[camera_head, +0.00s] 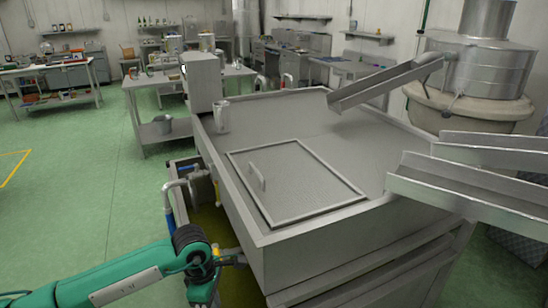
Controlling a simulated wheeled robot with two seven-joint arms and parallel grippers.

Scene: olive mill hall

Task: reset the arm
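My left arm (120,280), green with a dark joint, comes in from the lower left. Past the joint, a green link bends down towards the bottom edge of the picture, beside the front left corner of a large metal basin. My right arm and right gripper are not in view.
The steel basin (300,115) with a handled lid panel (320,180) fills the middle. Metal chutes (465,185) jut in from the right. A pipe (178,184) runs along the basin's left side. Green floor (75,175) is clear at left; worktables stand behind.

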